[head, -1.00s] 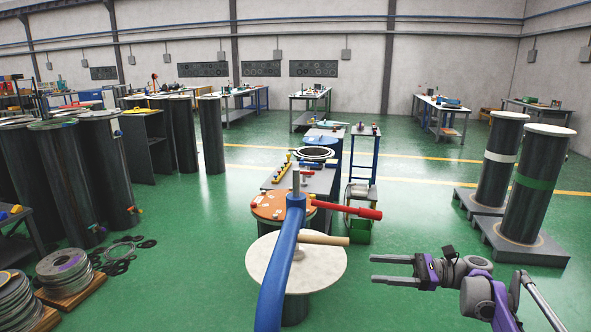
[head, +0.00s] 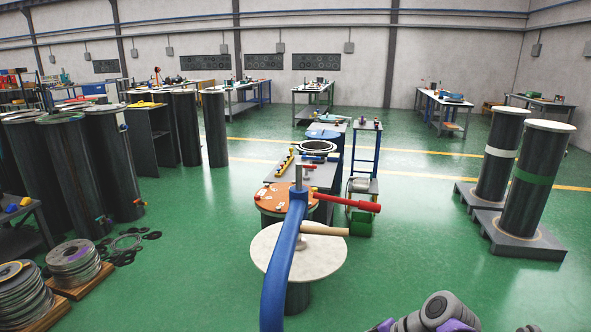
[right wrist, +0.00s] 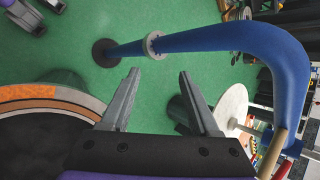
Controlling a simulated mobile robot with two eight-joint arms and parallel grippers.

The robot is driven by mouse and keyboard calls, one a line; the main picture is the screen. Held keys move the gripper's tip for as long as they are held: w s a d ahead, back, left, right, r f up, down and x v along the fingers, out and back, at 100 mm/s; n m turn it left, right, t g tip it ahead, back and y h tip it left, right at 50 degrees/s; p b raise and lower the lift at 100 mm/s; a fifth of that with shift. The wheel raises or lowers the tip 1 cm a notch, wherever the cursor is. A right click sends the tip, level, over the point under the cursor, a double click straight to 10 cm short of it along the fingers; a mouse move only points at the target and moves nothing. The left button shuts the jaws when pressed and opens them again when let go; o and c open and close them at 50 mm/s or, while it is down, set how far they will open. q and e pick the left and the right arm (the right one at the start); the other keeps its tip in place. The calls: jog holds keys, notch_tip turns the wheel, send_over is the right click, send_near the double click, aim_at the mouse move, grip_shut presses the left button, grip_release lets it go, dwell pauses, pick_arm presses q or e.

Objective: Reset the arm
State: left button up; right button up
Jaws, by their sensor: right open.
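My right arm (head: 440,315) shows only as a purple and grey link at the bottom right of the head view; its gripper is out of that view. In the right wrist view my right gripper (right wrist: 157,88) is open, with two grey fingers apart and nothing between them. Green floor and a blue curved pipe (right wrist: 215,38) lie beyond the fingertips. My left gripper is not in either view.
The blue post (head: 283,255) stands in the centre, beside a round white-topped cylinder (head: 325,262) and an orange disc (head: 272,197). Two tall dark cylinders (head: 528,195) (head: 495,172) stand on bases at right. Floor between them is clear.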

jog(key=s+d+f+n+t+h, duration=0.1)
jog(key=s+d+f+n+h, duration=0.1)
jog(key=s, duration=0.3)
jog(key=s+d+f+n+t+h+p, duration=0.1)
jog(key=s+d+f+n+h, duration=0.1)
jog(key=s+f+n+h, duration=0.1)
jog(key=s+d+f+n+h, duration=0.2)
jog(key=s+f+n, duration=0.1)
jog(key=s+n, duration=0.2)
jog(key=s, duration=0.2)
jog(key=shift+s+f+t, duration=0.3)
jog(key=shift+f+t, duration=0.1)
jog(key=shift+d, duration=0.1)
